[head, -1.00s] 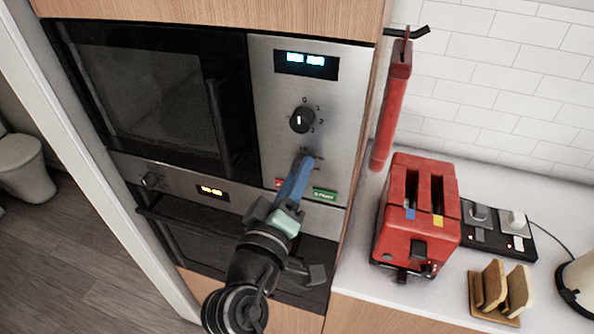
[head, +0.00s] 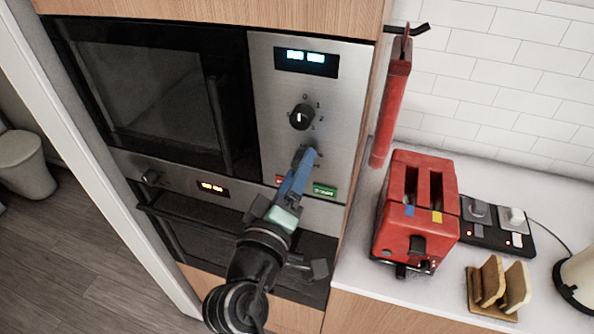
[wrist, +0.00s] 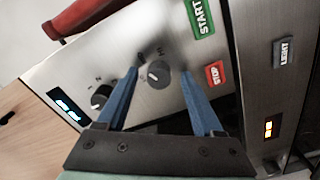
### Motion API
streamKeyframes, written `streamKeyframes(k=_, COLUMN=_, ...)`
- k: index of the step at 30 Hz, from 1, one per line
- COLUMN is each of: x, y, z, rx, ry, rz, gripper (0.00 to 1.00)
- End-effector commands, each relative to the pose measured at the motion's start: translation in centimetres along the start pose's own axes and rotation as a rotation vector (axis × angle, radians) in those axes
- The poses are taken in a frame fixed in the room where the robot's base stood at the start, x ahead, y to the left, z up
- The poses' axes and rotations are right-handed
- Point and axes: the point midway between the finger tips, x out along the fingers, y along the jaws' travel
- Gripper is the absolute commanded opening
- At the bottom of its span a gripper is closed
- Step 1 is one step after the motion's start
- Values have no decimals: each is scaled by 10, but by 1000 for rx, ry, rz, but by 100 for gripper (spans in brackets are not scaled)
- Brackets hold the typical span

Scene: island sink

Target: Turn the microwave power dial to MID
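The microwave control panel (head: 345,100) carries two round dark dials. The upper dial (head: 302,117) has numbers around it and is in clear view; it also shows left of my fingers in the wrist view (wrist: 102,97). The lower dial (wrist: 158,74) sits between my fingertips in the wrist view, with gaps at both sides. Small letters surround it, too blurred to read surely, and a pale pointer mark shows on its face. In the head view it is mostly hidden behind my fingers. My gripper (head: 309,154), with blue fingers, is open in front of the panel.
The green START button (wrist: 201,15) and red STOP button (wrist: 215,74) lie close to my fingers below the lower dial. A red toaster (head: 415,215) stands on the counter at right. A red object (head: 390,110) hangs beside the cabinet edge.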

Motion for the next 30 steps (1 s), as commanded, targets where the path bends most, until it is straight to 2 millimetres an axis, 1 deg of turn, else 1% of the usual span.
streamKeyframes(k=7, x=0, y=0, z=0, rx=0, ry=0, rz=1, gripper=68)
streamKeyframes(k=11, x=-7, y=-1, z=0, rx=1, ry=1, rz=2, gripper=68)
streamKeyframes(k=14, x=-21, y=-2, z=2, rx=0, ry=1, rz=1, gripper=68)
streamKeyframes(k=24, x=-92, y=-5, z=2, rx=0, ry=3, rz=-1, gripper=68)
streamKeyframes(k=27, x=-109, y=-3, z=2, rx=0, ry=1, rz=-1, gripper=68)
streamKeyframes(k=30, x=-121, y=-2, z=1, rx=-1, ry=2, rz=-1, gripper=68)
